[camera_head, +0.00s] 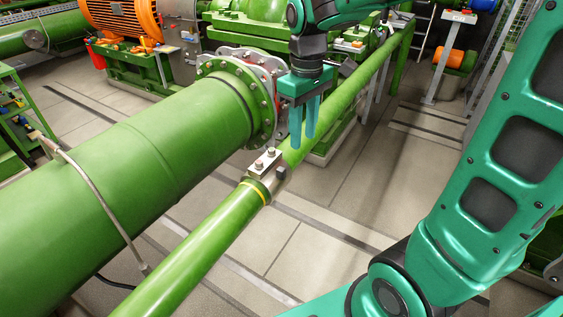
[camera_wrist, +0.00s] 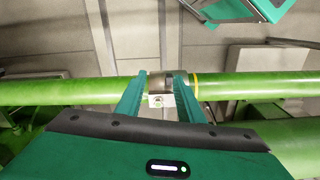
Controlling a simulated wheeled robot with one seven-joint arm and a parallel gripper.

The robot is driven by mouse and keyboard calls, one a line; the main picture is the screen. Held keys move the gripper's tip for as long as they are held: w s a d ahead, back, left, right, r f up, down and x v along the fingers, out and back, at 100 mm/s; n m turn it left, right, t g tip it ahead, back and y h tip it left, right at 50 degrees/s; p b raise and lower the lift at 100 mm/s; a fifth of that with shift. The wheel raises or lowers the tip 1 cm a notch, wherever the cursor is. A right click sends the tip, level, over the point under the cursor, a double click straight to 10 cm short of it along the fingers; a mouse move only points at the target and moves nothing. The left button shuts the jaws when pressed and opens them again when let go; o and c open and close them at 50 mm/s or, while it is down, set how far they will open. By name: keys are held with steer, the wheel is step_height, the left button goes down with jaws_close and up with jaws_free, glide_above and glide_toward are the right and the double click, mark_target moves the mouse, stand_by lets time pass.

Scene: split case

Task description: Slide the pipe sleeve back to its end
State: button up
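The pipe sleeve (camera_head: 264,163) is a short grey metal clamp with bolts on top. It sits around the thin green pipe (camera_head: 215,236), close beside a yellow ring (camera_head: 256,190). My gripper (camera_head: 303,141) points down with its two teal fingers apart and nothing between them. In the head view it appears over the pipe, up and to the right of the sleeve. In the wrist view the sleeve (camera_wrist: 162,99) shows between the fingers of my gripper (camera_wrist: 165,76), with the yellow ring (camera_wrist: 196,86) just right of the right finger. I cannot tell whether a finger touches the pipe.
A large green pipe (camera_head: 130,150) with a bolted flange (camera_head: 262,95) runs close along the left of the thin pipe. Green machinery (camera_head: 250,35) and an orange motor (camera_head: 120,15) stand behind. Tiled floor (camera_head: 345,190) lies open to the right of the thin pipe.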

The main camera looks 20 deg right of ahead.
mark_target(281, 168)
steer(key=w+a+n, duration=0.2)
steer(key=w+a, duration=0.1)
steer(key=a, duration=0.2)
steer(key=f, duration=1.1)
steer(key=shift+d, duration=0.3)
jaws_close()
